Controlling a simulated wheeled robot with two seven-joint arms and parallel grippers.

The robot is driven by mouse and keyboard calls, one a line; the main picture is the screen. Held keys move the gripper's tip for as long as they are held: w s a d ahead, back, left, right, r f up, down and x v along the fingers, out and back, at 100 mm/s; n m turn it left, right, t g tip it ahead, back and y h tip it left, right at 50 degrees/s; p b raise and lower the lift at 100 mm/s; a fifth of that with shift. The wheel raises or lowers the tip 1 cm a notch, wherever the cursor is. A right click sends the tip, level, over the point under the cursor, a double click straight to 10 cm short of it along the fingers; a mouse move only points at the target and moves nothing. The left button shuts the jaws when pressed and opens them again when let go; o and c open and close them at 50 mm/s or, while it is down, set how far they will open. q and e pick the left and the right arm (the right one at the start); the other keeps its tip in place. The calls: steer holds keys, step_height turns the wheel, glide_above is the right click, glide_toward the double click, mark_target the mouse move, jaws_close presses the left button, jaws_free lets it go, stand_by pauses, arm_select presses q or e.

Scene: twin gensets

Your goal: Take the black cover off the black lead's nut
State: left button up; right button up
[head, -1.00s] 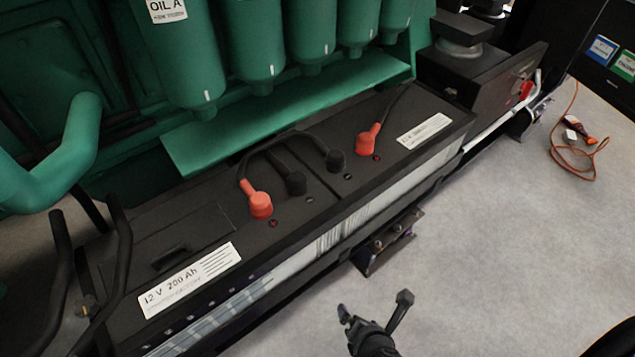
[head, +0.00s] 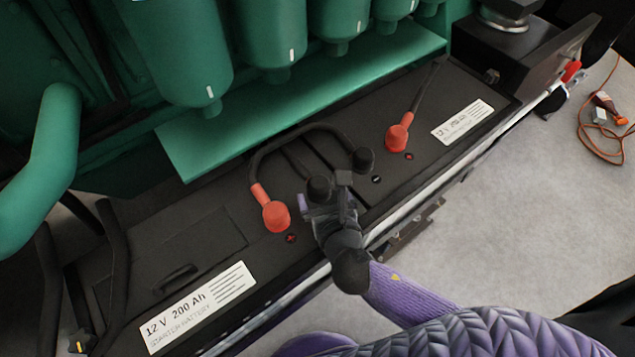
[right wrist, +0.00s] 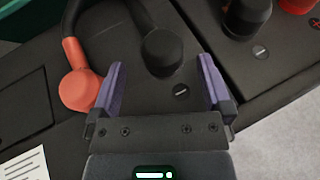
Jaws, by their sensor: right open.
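Two black covers sit on the batteries' minus posts. The nearer black cover (head: 319,187), on the left battery, has a short black lead running back from it. In the right wrist view this cover (right wrist: 163,50) stands just beyond and between my fingertips, with a gap on both sides. My right gripper (head: 326,203) is open and empty, low over the battery top at this cover; it also shows in the right wrist view (right wrist: 161,70). The nut is hidden under the cover. My left gripper is out of view.
A red cover (head: 276,216) sits left of my right gripper. The other black cover (head: 363,159) is close on the right, joined to that red one by an arched cable. Another red cover (head: 397,137) is further right. Green cylinders (head: 268,40) overhang behind.

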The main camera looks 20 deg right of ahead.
mark_target(322, 192)
steer(key=b+x, duration=0.1)
steer(key=x, duration=0.3)
steer(key=shift+s+f, duration=0.1)
steer(key=shift+f, duration=0.1)
steer(key=shift+r, duration=0.1)
steer(key=c, duration=1.2)
